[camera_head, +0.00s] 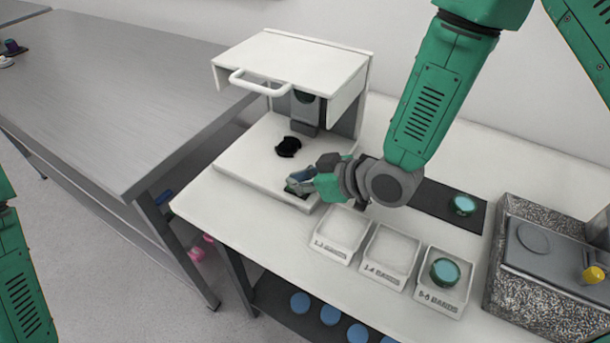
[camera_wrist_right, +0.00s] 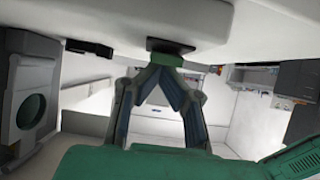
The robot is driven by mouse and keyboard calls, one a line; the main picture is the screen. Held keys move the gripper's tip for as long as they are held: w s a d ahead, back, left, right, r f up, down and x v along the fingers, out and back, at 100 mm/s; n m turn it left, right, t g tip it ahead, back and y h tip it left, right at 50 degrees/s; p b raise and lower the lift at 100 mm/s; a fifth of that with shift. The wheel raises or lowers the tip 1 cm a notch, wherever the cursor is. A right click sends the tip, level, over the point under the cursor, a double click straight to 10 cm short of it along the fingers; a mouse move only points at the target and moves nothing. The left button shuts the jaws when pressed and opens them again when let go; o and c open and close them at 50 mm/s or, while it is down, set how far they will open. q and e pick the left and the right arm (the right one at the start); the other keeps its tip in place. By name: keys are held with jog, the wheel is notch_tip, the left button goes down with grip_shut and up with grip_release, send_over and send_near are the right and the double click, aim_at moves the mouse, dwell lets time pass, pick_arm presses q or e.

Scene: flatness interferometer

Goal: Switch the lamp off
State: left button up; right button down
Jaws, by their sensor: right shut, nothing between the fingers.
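The interferometer (camera_head: 262,55) is a white box-shaped instrument with a front handle and a white base, at the back of the bench in the head view. In the right wrist view a small green switch-like part (camera_wrist_right: 166,60) on a dark mount (camera_wrist_right: 168,45) sits on a white surface, just beyond my right fingertips. My right gripper (camera_head: 297,186) is at the front right corner of the base, fingers together and empty. Its fingers converge in the wrist view (camera_wrist_right: 159,72); contact with the green part cannot be told. The gripper largely hides this spot in the head view. No lamp glow is clear. My left gripper is out of view.
Three labelled white trays (camera_head: 340,232) line the bench front; the right one holds a teal disc (camera_head: 445,271). Another disc (camera_head: 464,204) lies on a dark mat (camera_head: 430,197). A speckled block (camera_head: 552,240) stands at right. A grey table (camera_head: 100,85) stands left.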

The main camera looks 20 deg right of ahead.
jog(key=shift+a, duration=0.15)
jog(key=shift+d, duration=0.3)
jog(key=d, duration=0.2)
jog(key=s, duration=0.1)
jog(key=shift+d+f, duration=0.3)
jog(key=shift+d, duration=0.1)
jog(key=shift+s+d, duration=0.1)
jog(key=shift+d, duration=0.1)
jog(key=shift+s+a+f, duration=0.1)
jog(key=shift+s+a, duration=0.1)
jog(key=shift+a, duration=0.65)
jog(key=shift+w+r+p, duration=0.1)
jog(key=shift+r+p, duration=0.25)
jog(key=shift+r, duration=0.05)
jog(key=r+p, duration=0.1)
jog(key=d+r+p, duration=0.1)
jog(key=r+p, duration=0.1)
jog(key=r, duration=0.1)
jog(key=shift+s+d+r, duration=0.1)
jog(key=shift+s+d, duration=0.05)
jog(key=shift+s, duration=0.15)
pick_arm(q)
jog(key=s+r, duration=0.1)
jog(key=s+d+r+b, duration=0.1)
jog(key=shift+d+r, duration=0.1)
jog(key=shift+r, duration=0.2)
pick_arm(e)
jog(key=v, duration=0.9)
jog(key=shift+s, duration=0.25)
